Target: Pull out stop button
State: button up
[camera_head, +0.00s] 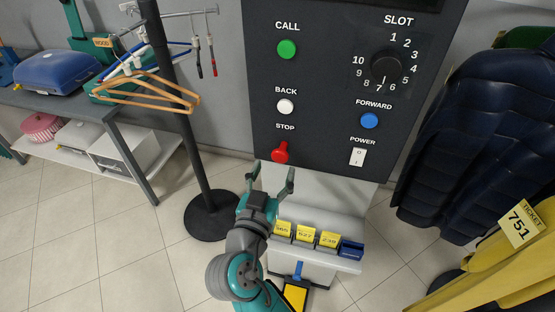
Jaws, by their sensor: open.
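The red stop button (281,152) sits at the lower left of the dark control panel (327,85), under the label STOP. It has a red head that stands out from the panel. My gripper (271,176) is open just below the button, with its two fingers apart and pointing up toward the panel. The button's head appears above the gap between the fingertips. I cannot tell whether either finger touches it.
The panel also has a green CALL button (287,49), white BACK button (285,106), blue FORWARD button (369,120), POWER switch (357,156) and SLOT dial (386,67). Yellow tickets (305,233) stand below. A black pole (176,100) is left; a dark jacket (478,130) hangs right.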

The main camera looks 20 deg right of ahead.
jog(key=v, duration=0.6)
jog(key=shift+s, duration=0.15)
jog(key=shift+a, duration=0.15)
